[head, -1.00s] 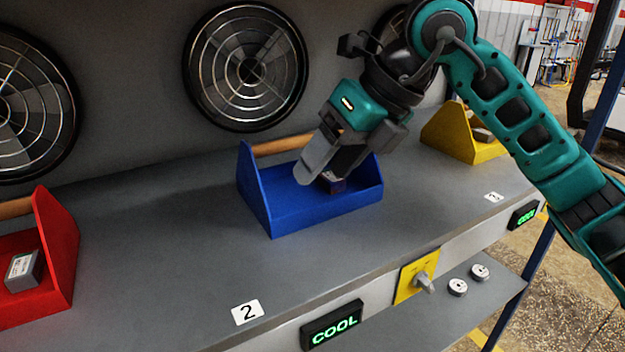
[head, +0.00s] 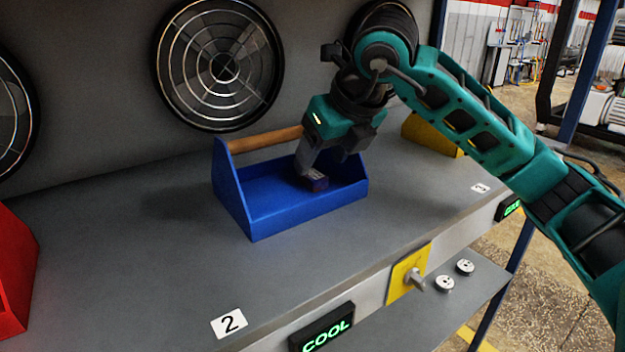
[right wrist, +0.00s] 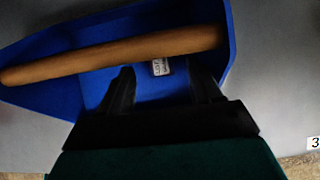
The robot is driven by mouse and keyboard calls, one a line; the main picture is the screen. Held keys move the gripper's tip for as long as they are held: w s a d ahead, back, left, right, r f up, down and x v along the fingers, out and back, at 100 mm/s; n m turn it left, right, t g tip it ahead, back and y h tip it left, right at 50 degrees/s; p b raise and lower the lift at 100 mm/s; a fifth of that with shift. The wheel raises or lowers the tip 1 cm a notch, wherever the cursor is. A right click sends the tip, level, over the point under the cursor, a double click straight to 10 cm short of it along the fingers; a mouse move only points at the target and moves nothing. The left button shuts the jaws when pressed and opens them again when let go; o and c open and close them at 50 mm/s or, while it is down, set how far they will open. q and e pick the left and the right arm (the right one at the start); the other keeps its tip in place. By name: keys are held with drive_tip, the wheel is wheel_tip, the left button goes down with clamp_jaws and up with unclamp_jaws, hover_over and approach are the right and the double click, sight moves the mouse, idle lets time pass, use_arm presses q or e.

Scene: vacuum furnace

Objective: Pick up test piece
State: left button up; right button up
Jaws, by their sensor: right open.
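Whether a finger touches the block cannot be told. My left gripper is not in view.
The tote's wooden handle (head: 266,139) runs along the back, close to my right gripper; it crosses the right wrist view (right wrist: 110,57). A red tote (head: 14,270) stands at left, a yellow one (head: 432,135) behind my right arm. Round fan grilles (head: 219,64) line the wall.

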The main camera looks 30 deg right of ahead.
sight(313, 172)
drive_tip(key=x, duration=0.4)
drive_tip(key=shift+c, duration=0.3)
clamp_jaws()
